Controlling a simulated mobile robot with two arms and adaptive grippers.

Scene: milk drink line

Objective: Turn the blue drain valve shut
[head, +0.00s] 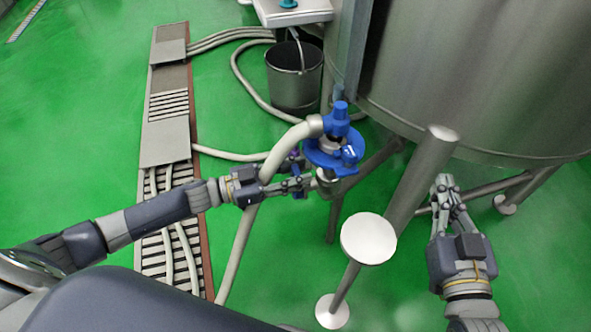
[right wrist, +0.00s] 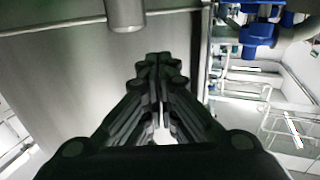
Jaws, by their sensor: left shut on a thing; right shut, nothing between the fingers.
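The blue drain valve (head: 346,154) has a round blue handwheel and a blue top, and sits on metal pipework beside the steel tank (head: 480,80). Blue parts (right wrist: 258,38) also show at the upper right of the right wrist view. My left gripper (head: 312,183) reaches in from the left and is shut at the near left edge of the valve. The exact contact is small and partly hidden by the fingers. My right gripper (head: 445,185) is shut and empty, right of the valve and apart from it. Its closed fingers (right wrist: 158,65) show in the right wrist view.
A pale hose (head: 290,140) runs from the valve down to the floor. A thick steel leg (head: 420,180) and a round metal disc (head: 368,238) stand between my grippers. A metal bucket (head: 294,85) stands behind. A floor drain channel (head: 167,120) lies left on green floor.

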